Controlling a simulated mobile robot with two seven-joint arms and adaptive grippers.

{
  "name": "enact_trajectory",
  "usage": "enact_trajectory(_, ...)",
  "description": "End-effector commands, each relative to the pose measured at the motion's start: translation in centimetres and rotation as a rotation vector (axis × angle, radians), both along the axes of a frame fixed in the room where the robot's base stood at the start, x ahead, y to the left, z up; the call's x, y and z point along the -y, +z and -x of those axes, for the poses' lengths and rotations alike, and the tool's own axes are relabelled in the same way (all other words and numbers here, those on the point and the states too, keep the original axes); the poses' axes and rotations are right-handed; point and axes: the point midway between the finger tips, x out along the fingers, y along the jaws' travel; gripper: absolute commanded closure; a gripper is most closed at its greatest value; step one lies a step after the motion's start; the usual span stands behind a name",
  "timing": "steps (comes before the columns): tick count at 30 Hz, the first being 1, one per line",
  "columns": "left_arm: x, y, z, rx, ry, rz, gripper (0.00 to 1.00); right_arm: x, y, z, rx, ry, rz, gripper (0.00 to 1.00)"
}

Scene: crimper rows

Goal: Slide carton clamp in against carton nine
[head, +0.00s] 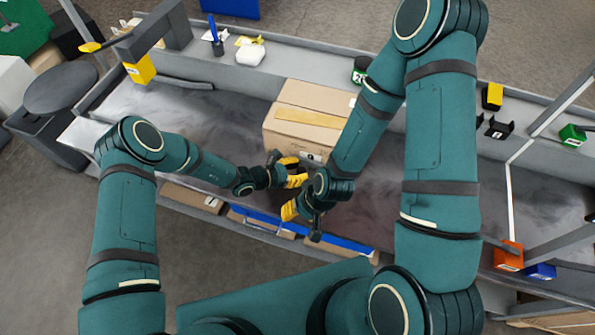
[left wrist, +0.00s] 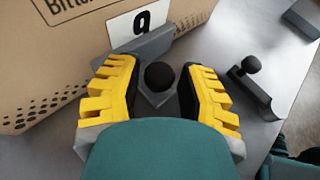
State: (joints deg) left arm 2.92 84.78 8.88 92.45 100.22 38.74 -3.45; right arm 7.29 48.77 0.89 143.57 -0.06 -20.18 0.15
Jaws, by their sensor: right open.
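The brown carton (head: 305,118) stands on the grey bench, and its "9" label (left wrist: 142,22) shows in the left wrist view. A grey clamp (left wrist: 150,46) with a black ball knob (left wrist: 158,77) sits at the carton's face below the label; I cannot tell whether it touches. My left gripper (head: 296,170) is by the carton's near face. Its yellow fingers (left wrist: 160,92) stand apart on both sides of the knob, with gaps visible. My right gripper (head: 302,212) is open, nearer the bench's front edge. The grippers hide the clamp in the head view.
A second knobbed clamp (left wrist: 258,88) stands to the right in the left wrist view. Flat cartons (head: 193,198) and blue strips line the bench front. A rear ledge holds a white item (head: 250,54) and black holders (head: 498,128).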

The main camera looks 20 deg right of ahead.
Motion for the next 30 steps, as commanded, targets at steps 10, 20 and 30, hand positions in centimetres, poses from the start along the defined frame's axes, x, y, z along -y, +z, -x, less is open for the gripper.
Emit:
enact_trajectory(10, -0.1, 0.0, 0.0, 0.000, 0.000, -0.001, 0.41, 0.0, 0.0, 0.0, 0.000, 0.000, 0.000, 0.53)
enact_trajectory(20, -3.8, 1.5, 0.6, 0.000, 0.003, -0.003, 0.41, 0.0, 0.0, 0.0, 0.000, 0.000, 0.000, 0.53)
enact_trajectory(30, -9.4, 3.9, 1.8, 0.001, 0.001, -0.001, 0.41, 0.0, 0.0, 0.0, 0.000, 0.000, 0.000, 0.53)
